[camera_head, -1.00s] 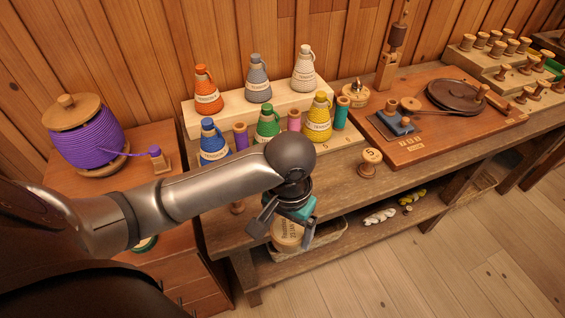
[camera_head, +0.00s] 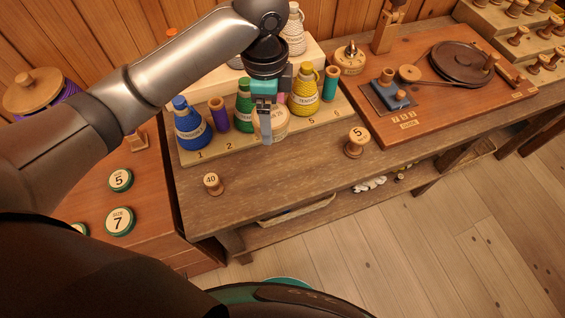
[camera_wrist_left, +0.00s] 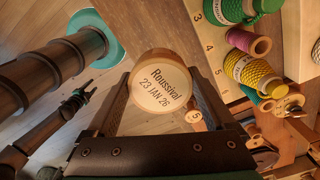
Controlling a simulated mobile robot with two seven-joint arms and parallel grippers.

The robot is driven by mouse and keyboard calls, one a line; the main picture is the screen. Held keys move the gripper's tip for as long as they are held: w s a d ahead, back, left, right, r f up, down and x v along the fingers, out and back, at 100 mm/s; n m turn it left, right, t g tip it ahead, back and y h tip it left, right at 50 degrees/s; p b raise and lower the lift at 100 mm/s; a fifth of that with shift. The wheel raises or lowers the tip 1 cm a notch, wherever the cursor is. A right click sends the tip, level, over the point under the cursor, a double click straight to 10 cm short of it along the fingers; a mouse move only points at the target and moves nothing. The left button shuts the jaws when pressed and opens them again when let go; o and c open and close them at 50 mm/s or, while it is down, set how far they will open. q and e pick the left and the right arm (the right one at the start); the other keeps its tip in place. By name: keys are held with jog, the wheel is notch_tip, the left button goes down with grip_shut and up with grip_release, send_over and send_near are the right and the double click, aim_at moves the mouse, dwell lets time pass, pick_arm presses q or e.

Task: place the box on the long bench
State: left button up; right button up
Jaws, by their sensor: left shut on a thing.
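The box is a round, pale wooden box with its lid lettered "Roussival 23 JAN 26" (camera_wrist_left: 161,83). My left gripper (camera_wrist_left: 158,105) is shut on its sides in the left wrist view. In the head view the box (camera_head: 276,122) is partly hidden behind the gripper (camera_head: 264,124), in front of the numbered rack. The long bench (camera_head: 290,165) runs below. I cannot tell the exact gap between box and bench. A dark gripper that looks like my right one (camera_wrist_left: 76,102) shows small in the left wrist view; its jaws are unclear.
The numbered rack (camera_head: 228,142) holds several cone bottles and spools behind the box. A spool marked 40 (camera_head: 212,184) and one marked 5 (camera_head: 356,142) stand on the bench. Bare bench top lies between them. The wooden turntable board (camera_head: 430,105) is at right.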

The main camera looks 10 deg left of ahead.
aim_at(275, 169)
pick_arm(q)
jog(key=shift+w+d+r+m, duration=0.15)
jog(key=shift+w+r+m, duration=0.35)
jog(key=shift+m, duration=0.3)
notch_tip(275, 169, down, 20)
jog(key=b, duration=0.4)
jog(key=shift+r+b, duration=0.1)
jog(key=shift+b, duration=0.3)
jog(key=o, duration=1.1)
jog(key=shift+c, duration=0.2)
notch_tip(275, 169, up, 12)
jog(key=p, duration=0.3)
